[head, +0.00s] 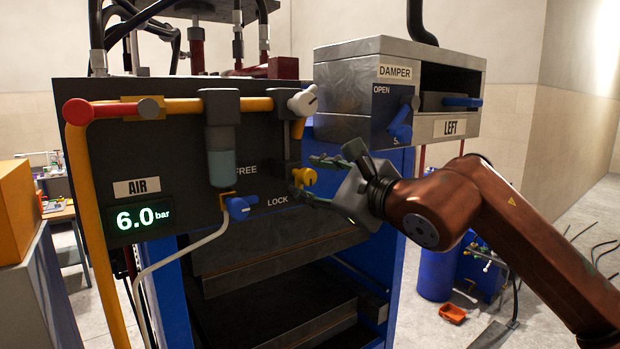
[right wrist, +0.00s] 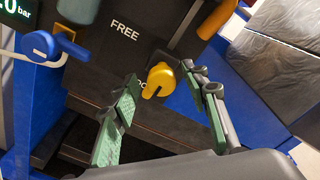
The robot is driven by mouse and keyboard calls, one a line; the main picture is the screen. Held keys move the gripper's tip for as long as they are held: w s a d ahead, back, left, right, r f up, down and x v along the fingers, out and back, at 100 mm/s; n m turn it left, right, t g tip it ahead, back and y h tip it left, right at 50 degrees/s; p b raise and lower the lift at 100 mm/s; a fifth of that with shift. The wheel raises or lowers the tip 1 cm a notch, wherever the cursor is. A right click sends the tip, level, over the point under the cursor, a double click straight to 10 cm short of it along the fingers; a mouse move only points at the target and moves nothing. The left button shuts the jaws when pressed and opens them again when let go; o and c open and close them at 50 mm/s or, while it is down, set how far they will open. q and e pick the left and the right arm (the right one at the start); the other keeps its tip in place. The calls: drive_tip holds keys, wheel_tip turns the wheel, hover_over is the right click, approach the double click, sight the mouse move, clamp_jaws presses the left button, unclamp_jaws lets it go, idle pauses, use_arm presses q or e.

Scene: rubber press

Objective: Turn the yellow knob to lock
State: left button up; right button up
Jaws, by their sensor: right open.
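The yellow knob (head: 306,177) sits on the dark front panel of the press, right of the FREE and LOCK labels. In the right wrist view the yellow knob (right wrist: 162,78) shows between my fingertips, with a dark mark on its lower left; it partly covers the LOCK label. My right gripper (head: 302,174) is open, coming in from the right, one finger above and one below the knob. In the right wrist view my gripper (right wrist: 160,73) has a finger on each side of the knob; I cannot tell whether they touch it. My left gripper is not in view.
A blue valve handle (head: 240,207) with a pale hose is left of the knob. The damper box (head: 345,90) with a blue lever (head: 401,124) overhangs at upper right. A 6.0 bar display (head: 143,218) glows at left.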

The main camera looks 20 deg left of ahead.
drive_tip(key=v, duration=1)
drive_tip(key=shift+d, duration=0.25)
